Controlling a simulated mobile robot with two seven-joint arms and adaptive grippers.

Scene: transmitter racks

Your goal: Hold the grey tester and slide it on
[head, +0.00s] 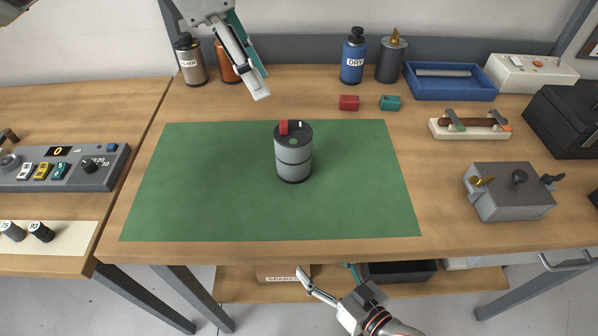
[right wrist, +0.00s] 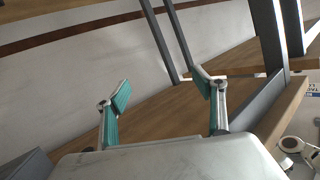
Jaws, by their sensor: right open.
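The grey tester (head: 293,160) is a drum-shaped grey body with dark bands, standing upright on the green mat (head: 205,190) in the head view. My right gripper (head: 325,270) is open and empty at the front edge of the table, in front of the tester. Both its fingers show in the right wrist view (right wrist: 162,90).
Bottles (head: 187,60) and a blue tray (head: 450,80) stand along the back. A grey box (head: 510,193) with terminals stands right, a control panel (head: 65,168) left. The mat around the tester is clear.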

